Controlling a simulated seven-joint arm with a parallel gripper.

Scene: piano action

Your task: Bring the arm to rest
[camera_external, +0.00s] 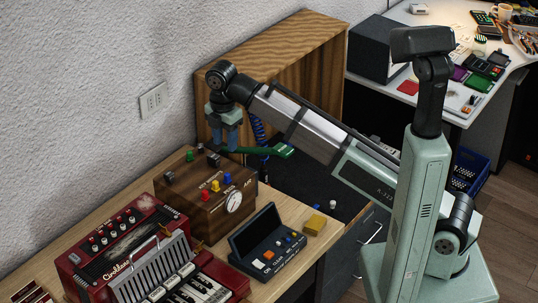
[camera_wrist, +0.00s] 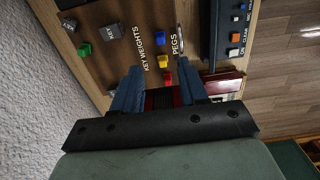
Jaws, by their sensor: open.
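My gripper (camera_external: 226,140) hangs at the end of my arm above the back of the brown wooden box (camera_external: 200,214) in the external view. In the wrist view my gripper (camera_wrist: 160,76) shows two blue fingers spread apart with nothing held between them. The brown box carries coloured pegs, grey weights and a round dial (camera_external: 233,201). In the wrist view its lettering reads KEY WEIGHTS and PEGS (camera_wrist: 175,43). My arm is bent, reaching left from its base.
A red accordion-like instrument (camera_external: 130,240) stands at the front left. A dark control panel (camera_external: 266,243) and a yellow block (camera_external: 315,224) lie right of the box. A green object (camera_external: 270,151) is close right of my gripper. A wooden cabinet (camera_external: 300,65) and the wall are behind.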

